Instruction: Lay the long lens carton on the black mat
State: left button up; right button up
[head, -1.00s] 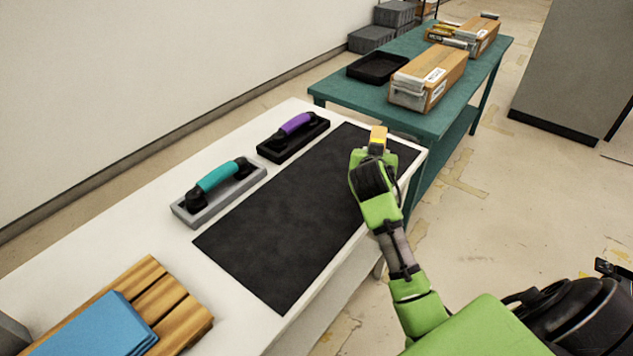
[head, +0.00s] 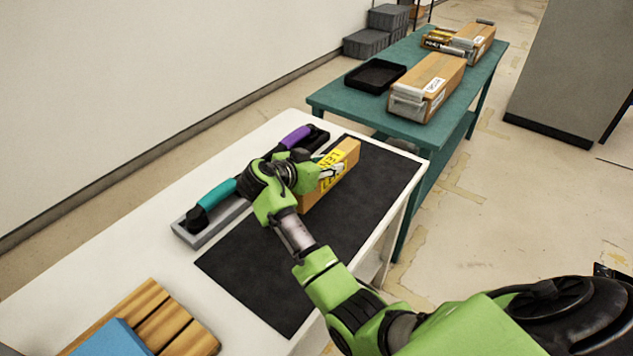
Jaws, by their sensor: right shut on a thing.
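The long lens carton (head: 346,157) is a narrow brown box with a yellow label with dark print. It is at the black mat's (head: 262,267) far half, its length running along the mat. My right gripper (head: 326,170) is shut on the carton from its left side and hides part of it. I cannot tell whether the carton touches the mat or is just above it. The mat lies flat on the white table. My left gripper is not in view.
A teal-handled float (head: 213,196) and a purple-handled float (head: 297,137) lie along the mat's left side, close to my right arm. A wooden slatted board (head: 160,312) with a blue block (head: 112,340) is at the near left. A green table (head: 340,102) behind holds a black tray (head: 375,75) and cartons (head: 428,85).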

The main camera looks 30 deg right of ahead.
jog(key=a+f, duration=0.2)
jog(key=shift+w+f, duration=0.35)
jog(key=shift+w, duration=0.05)
jog(key=f, duration=0.1)
jog(key=f+p, duration=0.1)
jog(key=shift+a+f, duration=0.3)
jog(key=shift+f, duration=0.55)
jog(key=o, duration=1.3)
